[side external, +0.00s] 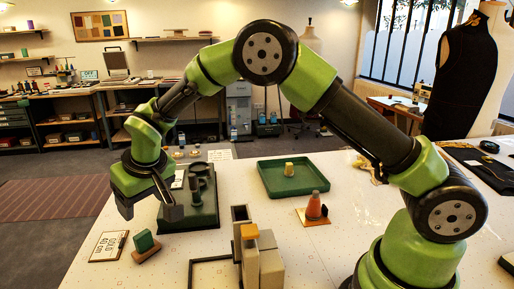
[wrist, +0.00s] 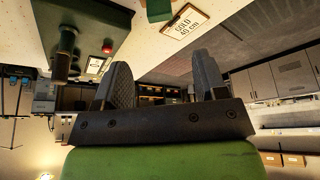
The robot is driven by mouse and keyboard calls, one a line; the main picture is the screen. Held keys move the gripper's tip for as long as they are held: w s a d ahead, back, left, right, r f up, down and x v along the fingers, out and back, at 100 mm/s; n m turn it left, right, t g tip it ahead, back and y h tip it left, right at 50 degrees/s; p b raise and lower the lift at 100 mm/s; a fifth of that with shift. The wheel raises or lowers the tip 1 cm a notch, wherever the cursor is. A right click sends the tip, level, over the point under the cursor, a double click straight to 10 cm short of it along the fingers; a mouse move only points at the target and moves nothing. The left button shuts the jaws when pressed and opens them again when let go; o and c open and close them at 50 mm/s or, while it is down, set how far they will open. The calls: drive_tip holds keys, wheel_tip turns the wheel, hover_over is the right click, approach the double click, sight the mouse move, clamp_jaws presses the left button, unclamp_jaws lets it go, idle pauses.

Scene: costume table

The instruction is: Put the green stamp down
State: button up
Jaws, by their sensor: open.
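A green block on a brown base (side external: 145,241), which looks like the green stamp, stands on the white table at the front left, beside a card. A green piece at the top edge of the wrist view (wrist: 158,9) appears to be the same thing, partly cut off. My gripper (side external: 148,209) is open above and behind the stamp, clear of it. In the wrist view its two fingers stand wide apart with nothing between them.
The card (side external: 108,247) reads "GOLD 40 cm". A dark green press (side external: 190,216) stands close right of my gripper.

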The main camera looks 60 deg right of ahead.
drive_tip(key=s+d+r+m, duration=0.1)
drive_tip(key=s+d+r, duration=0.15)
drive_tip(key=r, duration=0.25)
drive_tip(key=s+d+r, duration=0.2)
drive_tip(key=s+r, duration=0.1)
drive_tip(key=r, duration=0.3)
drive_tip(key=s+d+r+m+t+y, duration=0.1)
drive_tip(key=s+d+r, duration=0.1)
drive_tip(key=s, duration=0.9)
drive_tip(key=s+d+r+m+t+y, duration=0.1)
drive_tip(key=s+d+r+m, duration=0.1)
drive_tip(key=s, duration=1)
drive_tip(key=shift+s+d+r+t, duration=0.15)
drive_tip(key=shift+d+r+t, duration=0.25)
drive_tip(key=shift+d+r, duration=0.2)
